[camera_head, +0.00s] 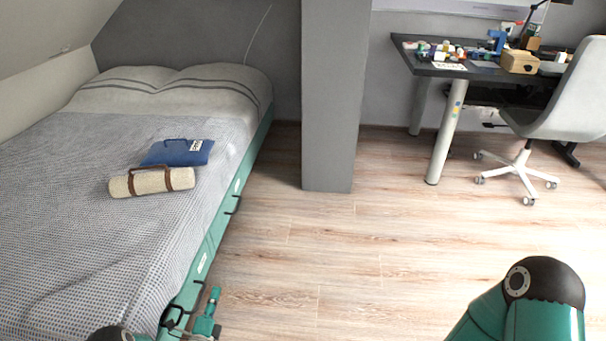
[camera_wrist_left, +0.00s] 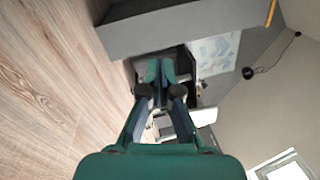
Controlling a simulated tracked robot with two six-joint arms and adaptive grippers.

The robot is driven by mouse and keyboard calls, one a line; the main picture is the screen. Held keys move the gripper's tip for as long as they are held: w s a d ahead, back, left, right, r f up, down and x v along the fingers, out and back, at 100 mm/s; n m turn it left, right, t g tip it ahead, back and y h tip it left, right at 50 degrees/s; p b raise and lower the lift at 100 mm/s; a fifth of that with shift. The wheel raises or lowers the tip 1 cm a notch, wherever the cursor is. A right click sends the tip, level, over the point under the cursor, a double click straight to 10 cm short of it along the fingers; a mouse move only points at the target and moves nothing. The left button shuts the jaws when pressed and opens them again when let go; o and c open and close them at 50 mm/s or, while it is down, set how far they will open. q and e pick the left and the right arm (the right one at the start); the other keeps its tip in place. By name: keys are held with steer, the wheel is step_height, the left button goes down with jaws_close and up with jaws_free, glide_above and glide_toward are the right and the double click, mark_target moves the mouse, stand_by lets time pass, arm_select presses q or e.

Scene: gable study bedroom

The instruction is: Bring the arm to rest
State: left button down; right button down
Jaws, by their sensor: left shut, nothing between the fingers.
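My left gripper (camera_head: 212,304) shows at the bottom of the head view, by the foot end of the bed's teal side, low over the picture's edge. In the left wrist view its two fingers (camera_wrist_left: 160,72) point away from the camera with their teal tips together, shut and empty. The black joint of my left arm shows at the bottom left of the head view. A teal link and black joint of my right arm fill the bottom right. My right gripper is not in view.
A bed (camera_head: 60,240) with black handles along its side fills the left. On it lie a rolled beige mat (camera_head: 150,181) and a blue case (camera_head: 180,152). A grey pillar (camera_head: 335,100), a cluttered desk (camera_head: 430,69) and an office chair (camera_head: 570,100) stand behind clear wooden floor (camera_head: 340,250).

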arm_select(q)
steer(key=s+d+r+n+g+h, duration=0.2)
steer(key=d+r+n+g, duration=0.35)
steer(key=d, duration=0.65)
steer(key=s+d+f+n+g, duration=0.25)
steer(key=s+n+g, duration=0.55)
steer(key=s, duration=0.6)
steer(key=s+d+f+n+g, duration=0.1)
steer(key=s+f+n+g, duration=0.35)
steer(key=s+n, duration=0.8)
step_height(320, 180, up, 31)
steer(key=s+m+g+p, duration=0.1)
steer(key=m+p, duration=0.1)
steer(key=p, duration=2.7)
steer(key=shift+s+f, duration=0.2)
steer(key=shift+s, duration=0.05)
